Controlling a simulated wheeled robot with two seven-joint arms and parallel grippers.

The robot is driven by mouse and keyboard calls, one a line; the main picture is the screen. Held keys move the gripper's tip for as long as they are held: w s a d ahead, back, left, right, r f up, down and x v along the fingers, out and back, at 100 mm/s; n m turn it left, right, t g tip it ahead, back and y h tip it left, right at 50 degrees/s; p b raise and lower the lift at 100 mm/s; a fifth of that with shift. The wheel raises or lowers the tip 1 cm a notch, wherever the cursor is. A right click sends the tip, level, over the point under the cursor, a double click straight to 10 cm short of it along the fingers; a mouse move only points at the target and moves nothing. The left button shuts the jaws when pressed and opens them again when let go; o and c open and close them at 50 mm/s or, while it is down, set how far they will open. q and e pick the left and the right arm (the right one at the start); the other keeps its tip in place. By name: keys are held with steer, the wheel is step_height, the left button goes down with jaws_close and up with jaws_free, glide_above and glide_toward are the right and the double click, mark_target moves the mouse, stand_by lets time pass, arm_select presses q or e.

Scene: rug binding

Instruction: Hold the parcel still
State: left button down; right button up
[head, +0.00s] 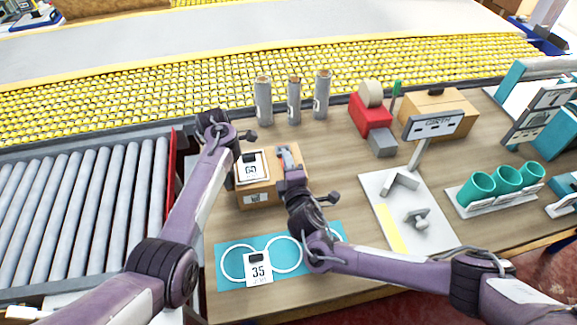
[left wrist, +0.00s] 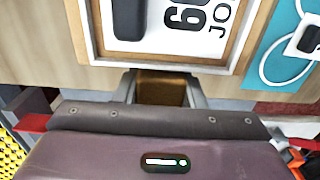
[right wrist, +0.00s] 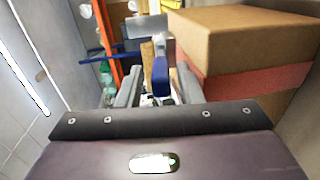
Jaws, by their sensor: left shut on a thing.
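The parcel (head: 268,196), a small brown box, sits on the bench with a white "60" card in a raised frame on top. The card shows close up in the left wrist view (left wrist: 205,20). My left gripper (head: 235,150) is at the parcel's left side. In the left wrist view its fingers (left wrist: 160,90) are shut on a brown part below the frame. My right gripper (head: 290,165) is at the parcel's right side, partly hidden by its own wrist. In the right wrist view its fingers (right wrist: 158,85) are apart, with a blue-and-grey object (right wrist: 161,78) showing between them.
A teal mat (head: 225,272) with white rings and a "35" tag lies in front. Three grey cylinders (head: 294,102), a red tape dispenser (head: 370,118), a white board (head: 410,225) and teal cups (head: 507,178) stand around. A roller conveyor (head: 90,205) is at left.

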steer(key=shift+f, duration=0.35)
